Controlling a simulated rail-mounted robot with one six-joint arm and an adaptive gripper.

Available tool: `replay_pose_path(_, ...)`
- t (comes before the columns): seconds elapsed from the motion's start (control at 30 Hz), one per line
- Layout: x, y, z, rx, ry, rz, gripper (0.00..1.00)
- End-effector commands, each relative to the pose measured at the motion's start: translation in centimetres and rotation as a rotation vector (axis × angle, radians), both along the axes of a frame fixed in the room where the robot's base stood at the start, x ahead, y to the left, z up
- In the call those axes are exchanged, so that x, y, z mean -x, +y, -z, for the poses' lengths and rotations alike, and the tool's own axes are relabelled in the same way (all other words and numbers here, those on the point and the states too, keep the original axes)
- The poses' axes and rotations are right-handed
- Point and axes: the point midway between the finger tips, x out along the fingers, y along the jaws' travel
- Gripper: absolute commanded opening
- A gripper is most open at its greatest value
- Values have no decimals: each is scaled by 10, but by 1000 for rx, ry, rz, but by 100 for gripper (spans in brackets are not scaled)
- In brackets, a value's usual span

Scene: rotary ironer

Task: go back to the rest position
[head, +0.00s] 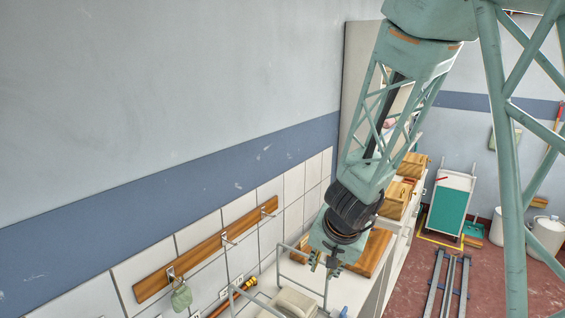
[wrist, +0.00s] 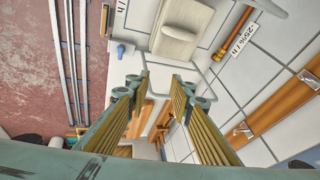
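My gripper (head: 328,264) hangs at the end of my green lattice arm in the head view, pointing down over the white counter by the tiled wall. In the wrist view my gripper (wrist: 160,82) has its two ribbed fingers apart, with nothing between them. Below and between the fingers I see the white counter top and a wooden board (wrist: 137,122). No object is held.
A wooden hook rail (head: 205,254) runs along the wall left of my gripper, with a green cloth-like item (head: 181,297) on it. A wire frame (head: 292,262) stands close by. Wooden boxes (head: 397,197) stand farther back. Floor rails (head: 450,285) lie at right.

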Motion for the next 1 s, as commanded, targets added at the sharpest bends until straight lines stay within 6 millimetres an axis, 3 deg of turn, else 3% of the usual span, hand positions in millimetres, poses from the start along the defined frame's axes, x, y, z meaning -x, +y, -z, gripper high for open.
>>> replay_pose_path(0.47, 40, 18, -57, -62, -37, -128, 21)
replay_pose_path(1.0, 109, 22, -104, -74, -43, -262, 21)
